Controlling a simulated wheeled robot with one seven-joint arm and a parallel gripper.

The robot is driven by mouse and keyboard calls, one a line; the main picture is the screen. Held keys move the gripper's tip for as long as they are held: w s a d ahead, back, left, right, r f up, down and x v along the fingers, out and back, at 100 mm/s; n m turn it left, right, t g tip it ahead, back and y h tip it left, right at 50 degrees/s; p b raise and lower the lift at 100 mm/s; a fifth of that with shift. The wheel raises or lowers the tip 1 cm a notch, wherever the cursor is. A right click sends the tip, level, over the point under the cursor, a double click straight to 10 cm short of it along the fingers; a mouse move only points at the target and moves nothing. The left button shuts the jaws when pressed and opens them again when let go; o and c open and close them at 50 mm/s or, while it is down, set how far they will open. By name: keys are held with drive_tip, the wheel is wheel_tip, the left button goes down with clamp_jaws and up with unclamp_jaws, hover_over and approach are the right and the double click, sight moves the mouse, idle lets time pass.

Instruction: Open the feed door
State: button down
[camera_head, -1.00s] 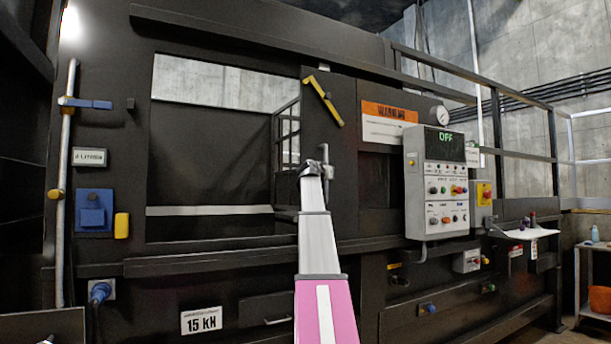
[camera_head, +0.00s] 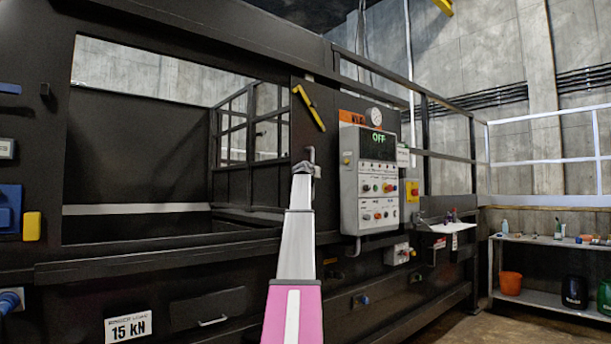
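The feed door (camera_head: 326,110) is a dark sliding panel with a slanted yellow bar (camera_head: 309,108) on it. It stands to the right of a wide opening, and its right edge overlaps the orange warning sign (camera_head: 350,117). A small grey upright handle (camera_head: 311,154) shows on the door. My gripper (camera_head: 303,167) is at the end of my white and pink arm, at the lower part of this handle. It seems to touch the handle, but its fingers are too small and hidden to tell whether they are shut on it.
A grey control box (camera_head: 368,180) reading OFF juts out right of the door, near my arm. A white tray (camera_head: 450,227) sticks out farther right. A shelf (camera_head: 550,243) with bottles stands at the far right. Floor is clear before it.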

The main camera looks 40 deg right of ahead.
drive_tip(key=shift+d, duration=0.45)
drive_tip(key=c, duration=1.3)
unclamp_jaws()
drive_tip(key=shift+a, duration=0.1)
drive_tip(key=v, duration=1)
drive_tip(key=shift+s+a, duration=0.3)
